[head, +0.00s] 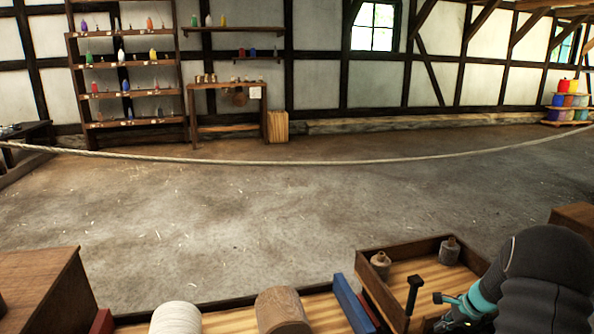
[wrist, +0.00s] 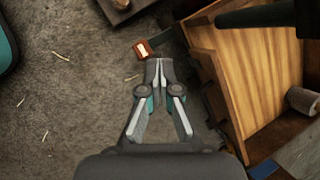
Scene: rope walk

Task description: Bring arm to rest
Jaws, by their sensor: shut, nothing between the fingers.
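My gripper (wrist: 159,68) shows in the wrist view with its fingertips together and nothing visible between them. It points over the bare floor, beside the wooden tray (wrist: 205,40). In the head view my arm is at the lower right, and the gripper (head: 443,310) shows partly beside the tray (head: 402,248), near a black upright T-shaped piece (head: 413,290). I cannot tell in the head view whether it touches anything.
Two spools (head: 380,262) (head: 450,248) stand in the tray. Two more rolls (head: 176,318) (head: 281,310) lie at the front edge, beside a blue bar (head: 354,302). A rope (head: 300,161) hangs across the room. Open floor (head: 220,220) lies ahead; shelves (head: 130,92) stand along the back wall.

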